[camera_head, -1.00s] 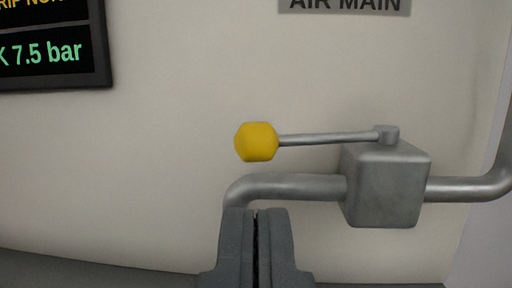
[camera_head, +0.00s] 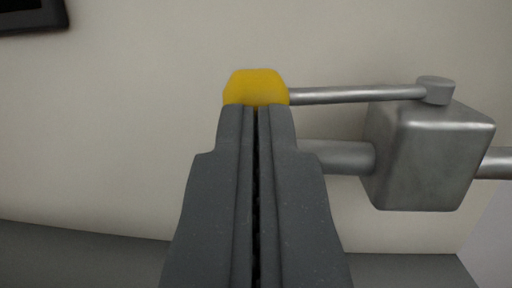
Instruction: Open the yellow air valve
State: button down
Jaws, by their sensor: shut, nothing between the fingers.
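The yellow knob (camera_head: 256,86) is the end of the air valve's lever, above centre in the head camera view. Its grey rod (camera_head: 350,95) runs right, nearly level, to a pivot cap (camera_head: 436,89) on the grey valve block (camera_head: 428,155). My gripper (camera_head: 256,108) is shut and empty, pointing up the picture at the knob. Its fingertips overlap the knob's lower part and hide it. I cannot tell whether they touch it.
A grey pipe (camera_head: 340,156) enters the block from the left, partly hidden by my gripper, and another pipe (camera_head: 495,163) leaves on the right. A pale wall (camera_head: 130,130) stands behind. A dark display corner (camera_head: 30,14) shows at upper left. The wall left of the knob is clear.

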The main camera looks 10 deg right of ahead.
jog(key=shift+w+a+p, duration=0.25)
jog(key=shift+w+a, duration=0.05)
jog(key=shift+w, duration=0.45)
jog(key=shift+w+a+p, duration=0.2)
jog(key=shift+w+a, duration=0.05)
jog(key=shift+w, duration=0.5)
jog(key=shift+r, duration=0.1)
jog(key=p+v, duration=0.1)
jog(key=v, duration=1.2)
jog(key=shift+s, duration=0.4)
